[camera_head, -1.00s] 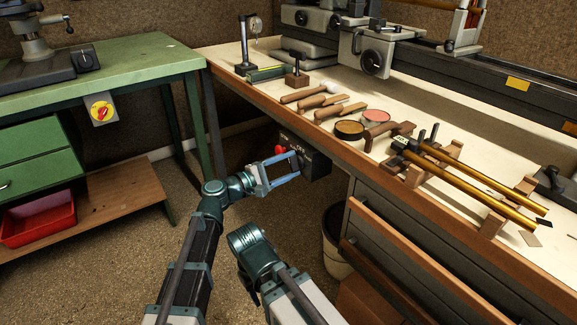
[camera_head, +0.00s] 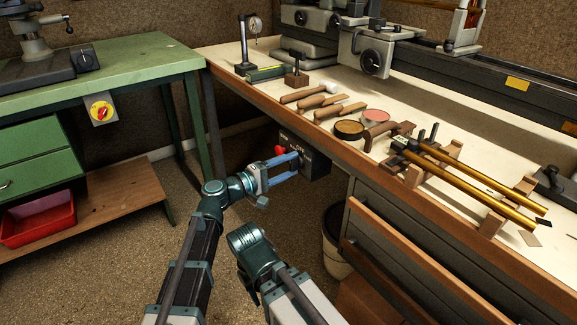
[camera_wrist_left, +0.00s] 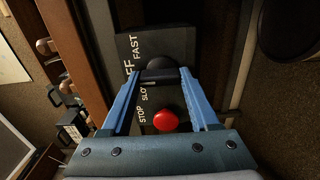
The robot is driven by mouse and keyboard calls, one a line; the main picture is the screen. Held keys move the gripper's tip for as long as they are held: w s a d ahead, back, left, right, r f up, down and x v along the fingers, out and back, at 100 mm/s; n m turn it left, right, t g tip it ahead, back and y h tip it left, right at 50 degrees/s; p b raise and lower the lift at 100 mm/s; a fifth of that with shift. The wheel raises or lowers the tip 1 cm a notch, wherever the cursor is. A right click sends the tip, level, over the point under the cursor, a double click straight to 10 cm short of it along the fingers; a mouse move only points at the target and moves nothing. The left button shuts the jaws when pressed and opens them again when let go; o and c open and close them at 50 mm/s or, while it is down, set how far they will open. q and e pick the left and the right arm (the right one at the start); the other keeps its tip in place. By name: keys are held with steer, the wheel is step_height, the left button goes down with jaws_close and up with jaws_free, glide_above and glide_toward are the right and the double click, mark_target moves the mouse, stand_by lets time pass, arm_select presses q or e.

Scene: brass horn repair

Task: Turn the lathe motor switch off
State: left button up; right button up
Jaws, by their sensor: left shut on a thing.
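The dark lathe motor control box (camera_head: 318,165) hangs under the front edge of the wooden bench. In the left wrist view the box (camera_wrist_left: 182,45) shows white lettering, with FAST, SLOW and STOP readable, and a round red button (camera_wrist_left: 166,120). My left gripper (camera_head: 296,160) is at the box face, its blue fingers beside the red button (camera_head: 281,150). The knob's exact setting cannot be read. My right gripper is not in view.
The bench edge (camera_head: 262,116) runs just above the box. Drawers (camera_head: 400,235) and a bin (camera_head: 335,240) stand to the right below. A green table (camera_head: 120,85) with another switch (camera_head: 101,110) is at left. Open floor lies between.

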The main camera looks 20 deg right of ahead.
arm_select(q)
steer(key=o, duration=1.4)
steer(key=shift+c, duration=0.2)
steer(key=shift+a, duration=0.1)
steer(key=v, duration=1.3)
steer(key=shift+s+a, duration=0.15)
steer(key=shift+a, duration=0.2)
